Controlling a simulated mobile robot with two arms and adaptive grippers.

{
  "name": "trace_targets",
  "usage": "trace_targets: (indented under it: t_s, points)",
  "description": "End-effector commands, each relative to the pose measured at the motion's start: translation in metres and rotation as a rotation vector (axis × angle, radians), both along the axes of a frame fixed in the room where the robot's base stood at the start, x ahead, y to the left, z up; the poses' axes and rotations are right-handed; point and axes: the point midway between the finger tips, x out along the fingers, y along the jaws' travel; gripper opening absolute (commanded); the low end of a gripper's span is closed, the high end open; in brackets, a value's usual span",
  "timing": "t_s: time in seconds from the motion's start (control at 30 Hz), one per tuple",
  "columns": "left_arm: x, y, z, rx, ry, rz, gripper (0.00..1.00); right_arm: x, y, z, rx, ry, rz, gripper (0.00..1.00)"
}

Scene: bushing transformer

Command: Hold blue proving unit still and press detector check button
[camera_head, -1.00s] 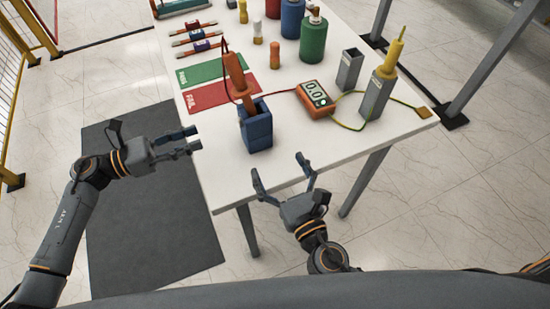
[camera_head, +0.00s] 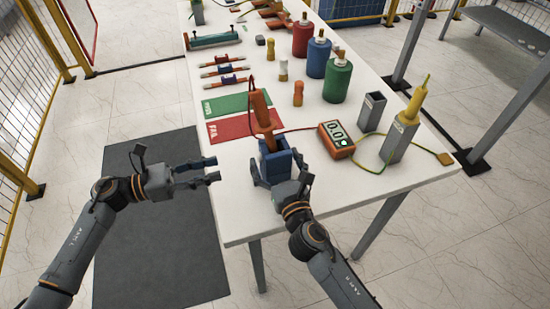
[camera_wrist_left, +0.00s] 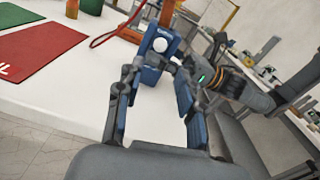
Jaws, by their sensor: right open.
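The blue proving unit (camera_head: 275,165) stands upright near the table's front edge, with the orange detector (camera_head: 261,108) standing in it. In the left wrist view the unit (camera_wrist_left: 153,72) shows a round white button-like spot (camera_wrist_left: 160,45) on its face. My right gripper (camera_head: 276,162) is open, its fingers on either side of the unit; whether they touch it I cannot tell. It partly hides the unit in the head view. My left gripper (camera_head: 214,169) is open and empty, left of the unit, its fingers pointing towards it.
An orange meter (camera_head: 336,139) with a lit display stands right of the unit, a red lead between it and the detector. Red (camera_head: 240,127) and green (camera_head: 235,105) mats lie behind. Grey holders (camera_head: 371,112) and coloured bottles (camera_head: 337,80) stand further right and back.

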Motion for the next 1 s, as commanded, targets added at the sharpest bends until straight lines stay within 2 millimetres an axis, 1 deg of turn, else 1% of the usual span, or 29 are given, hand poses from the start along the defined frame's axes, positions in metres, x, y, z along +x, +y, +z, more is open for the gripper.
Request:
trace_targets:
  t_s: [0.27,0.3,0.37,0.4,0.47,0.5,0.57,0.6,0.63,0.67,0.7,0.8,1.0]
  points:
    - [0.0,0.0,0.0,0.0,0.0,0.0,0.38,0.0014,0.0002,0.0003,0.0,-0.001,0.0,0.89]
    - [0.0,0.0,0.0,0.0,0.0,0.0,0.38,0.0013,0.0002,0.0003,0.001,-0.001,0.0,0.81]
    - [0.0,0.0,0.0,0.0,0.0,0.0,0.38,0.0013,0.0002,0.0003,0.001,-0.001,0.0,0.68]
    - [0.0,0.0,0.0,0.0,0.0,0.0,0.38,0.0012,0.0002,0.0003,0.001,-0.001,0.0,0.6]
    - [0.0,0.0,0.0,0.0,0.0,0.0,0.38,0.0012,0.0002,0.0003,0.001,-0.001,0.0,0.48]
    - [0.0,0.0,0.0,0.0,0.0,0.0,0.38,0.0012,0.0002,0.0004,0.001,-0.001,0.0,0.4]
    - [0.0,0.0,0.0,0.0,0.0,0.0,0.38,0.0012,0.0002,0.0005,0.001,-0.001,0.0,0.28]
    - [0.0,0.0,0.0,0.0,0.0,0.0,0.38,0.0012,0.0002,0.0005,0.001,-0.001,0.0,0.19]
    - [0.0,0.0,0.0,0.0,0.0,0.0,0.34,0.0012,0.0002,0.0006,0.001,-0.001,0.0,0.19]
    - [0.0,0.0,0.0,0.0,0.0,0.0,0.28,0.0012,0.0002,0.0006,0.001,-0.001,0.0,0.19]
    - [0.0,0.0,0.0,0.0,0.0,0.0,0.19,0.0012,0.0002,0.0007,0.001,-0.001,0.0,0.19]
    - [0.0,0.0,0.0,0.0,0.0,0.0,0.0,0.0012,0.0002,0.0008,0.002,-0.002,0.0,0.19]
    - [0.0,0.0,0.0,0.0,0.0,0.0,0.0,0.0013,0.0002,0.0011,0.002,-0.002,0.0,0.19]
